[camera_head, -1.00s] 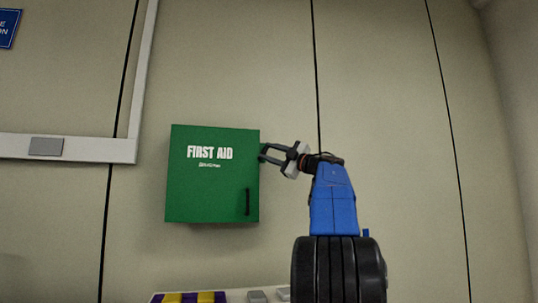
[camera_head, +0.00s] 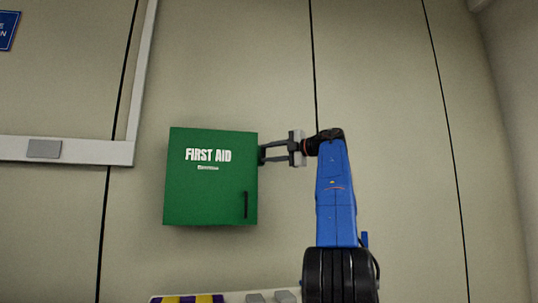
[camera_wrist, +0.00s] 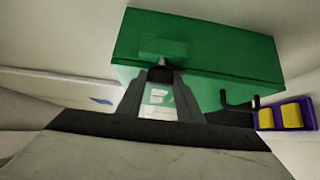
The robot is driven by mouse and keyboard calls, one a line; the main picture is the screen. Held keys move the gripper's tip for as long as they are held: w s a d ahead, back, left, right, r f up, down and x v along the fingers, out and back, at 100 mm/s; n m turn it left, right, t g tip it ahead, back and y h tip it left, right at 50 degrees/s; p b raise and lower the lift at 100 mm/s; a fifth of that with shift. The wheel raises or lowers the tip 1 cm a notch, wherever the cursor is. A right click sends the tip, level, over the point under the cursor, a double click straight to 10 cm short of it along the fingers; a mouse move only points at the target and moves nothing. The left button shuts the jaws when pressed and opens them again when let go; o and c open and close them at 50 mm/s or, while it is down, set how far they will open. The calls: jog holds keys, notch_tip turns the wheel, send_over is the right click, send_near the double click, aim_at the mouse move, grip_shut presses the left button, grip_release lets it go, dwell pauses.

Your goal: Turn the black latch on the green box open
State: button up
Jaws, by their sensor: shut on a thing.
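The green first aid box (camera_head: 208,185) hangs on the wall, left of my arm in the head view. A dark latch piece (camera_wrist: 160,73) shows between my fingertips in the wrist view, below a small green block (camera_wrist: 163,49) on the box's side. My gripper (camera_head: 262,155) is at the box's right edge, near the upper part, shut on the latch. The fingers hide much of the latch, so its exact turn cannot be told. The box's door looks closed. A black handle (camera_head: 245,205) sits low on its front; it also shows in the wrist view (camera_wrist: 240,104).
A pale shelf edge (camera_head: 235,296) with purple and yellow items (camera_head: 187,299) and grey blocks (camera_head: 285,296) lies below the box. A light wall frame (camera_head: 70,149) is to the left. The wall right of the box is clear apart from my arm.

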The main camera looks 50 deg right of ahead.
jog(key=shift+f, duration=0.1)
dwell(0.3)
jog(key=o, duration=1.1)
jog(key=shift+a, duration=0.1)
jog(key=v, duration=1.7)
jog(key=shift+s+d, duration=0.15)
jog(key=shift+d, duration=0.05)
jog(key=shift+r, duration=0.25)
